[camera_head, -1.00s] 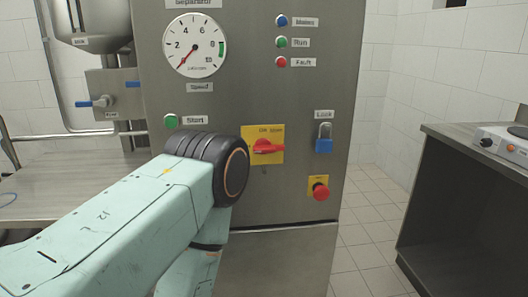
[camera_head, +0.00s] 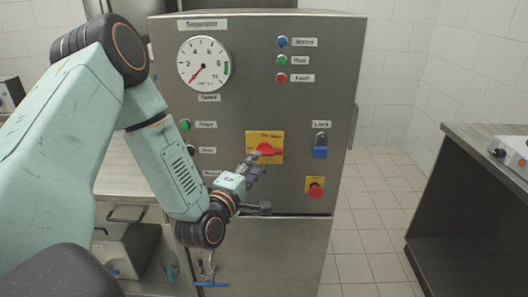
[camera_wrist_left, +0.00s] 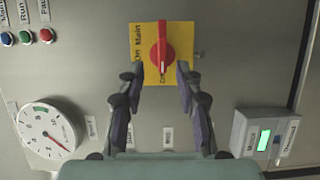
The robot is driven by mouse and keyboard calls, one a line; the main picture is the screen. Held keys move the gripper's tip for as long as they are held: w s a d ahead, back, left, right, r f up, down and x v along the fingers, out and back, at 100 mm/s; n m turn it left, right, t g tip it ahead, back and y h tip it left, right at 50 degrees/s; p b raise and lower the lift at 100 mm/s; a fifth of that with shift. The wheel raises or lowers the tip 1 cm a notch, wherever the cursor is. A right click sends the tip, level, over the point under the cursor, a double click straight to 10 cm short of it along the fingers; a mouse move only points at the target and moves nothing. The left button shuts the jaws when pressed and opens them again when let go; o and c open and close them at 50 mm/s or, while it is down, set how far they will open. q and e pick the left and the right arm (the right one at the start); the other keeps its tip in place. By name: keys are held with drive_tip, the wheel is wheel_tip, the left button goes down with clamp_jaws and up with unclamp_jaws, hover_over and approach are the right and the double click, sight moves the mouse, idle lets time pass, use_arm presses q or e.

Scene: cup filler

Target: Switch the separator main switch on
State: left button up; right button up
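The separator main switch is a red rotary knob (camera_head: 264,150) on a yellow plate (camera_head: 277,136) on the steel cabinet front. Its handle lies roughly horizontal in the head view. In the left wrist view, the red knob (camera_wrist_left: 162,50) lies upright in the picture on its yellow plate (camera_wrist_left: 141,68). My left gripper (camera_head: 254,172) is just below the switch in the head view. In the wrist view the left gripper (camera_wrist_left: 155,72) is open, its fingers apart on either side of the knob's near end, with no clear contact. My right gripper is not in view.
A blue padlock (camera_head: 320,152) and a red push button (camera_head: 316,188) sit right of the switch. A gauge (camera_head: 204,63), indicator lamps and a green start button (camera_head: 185,125) are on the cabinet (camera_head: 255,100). A counter (camera_head: 490,140) stands at right beyond open floor.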

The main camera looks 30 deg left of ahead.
sight(263, 155)
use_arm(q)
drive_tip(key=w, duration=0.3)
drive_tip(key=w+a, duration=0.1)
drive_tip(key=w, duration=0.2)
drive_tip(key=shift+w+a+f, duration=0.1)
drive_tip(key=shift+a+f, duration=0.15)
drive_tip(key=shift+a, duration=0.15)
drive_tip(key=shift+d+r, duration=0.15)
drive_tip(key=shift+d, duration=0.15)
drive_tip(key=c, duration=0.4)
drive_tip(key=shift+a, duration=0.15)
clamp_jaws()
